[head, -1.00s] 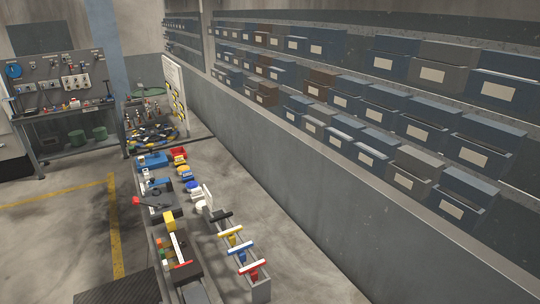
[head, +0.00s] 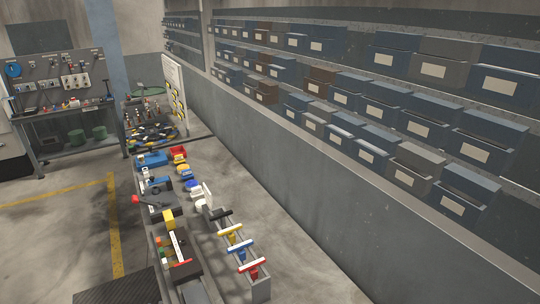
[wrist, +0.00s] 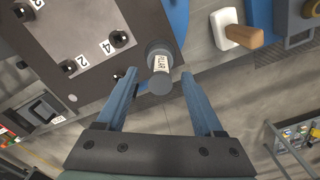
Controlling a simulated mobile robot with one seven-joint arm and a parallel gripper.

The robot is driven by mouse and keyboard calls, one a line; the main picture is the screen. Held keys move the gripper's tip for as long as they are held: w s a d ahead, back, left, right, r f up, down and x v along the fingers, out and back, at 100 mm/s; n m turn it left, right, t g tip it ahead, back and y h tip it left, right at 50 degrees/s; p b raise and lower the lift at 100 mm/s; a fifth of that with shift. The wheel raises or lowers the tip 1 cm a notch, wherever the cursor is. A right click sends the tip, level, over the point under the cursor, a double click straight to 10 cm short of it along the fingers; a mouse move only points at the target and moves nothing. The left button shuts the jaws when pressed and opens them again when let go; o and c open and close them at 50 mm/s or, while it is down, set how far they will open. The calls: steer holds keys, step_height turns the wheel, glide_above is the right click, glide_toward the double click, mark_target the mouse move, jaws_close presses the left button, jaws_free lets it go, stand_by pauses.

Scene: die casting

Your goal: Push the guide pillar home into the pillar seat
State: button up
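In the wrist view a grey cylinder marked "PILLAR" (wrist: 160,72) stands at the right edge of a dark block with a grey plate (wrist: 75,50). The plate has black round fittings beside the numbers 2 and 4. My gripper (wrist: 160,77) is open, with its two blue fingers on either side of the pillar and a visible gap to each. Nothing is held. The pillar's lower end and its seat are hidden, so I cannot tell how deep it sits. My gripper is not visible in the head view.
Shelved bins (head: 420,130) line the right wall.

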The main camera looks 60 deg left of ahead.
step_height(320, 180, up, 13)
steer(key=p, duration=0.1)
stand_by(0.5)
stand_by(1.0)
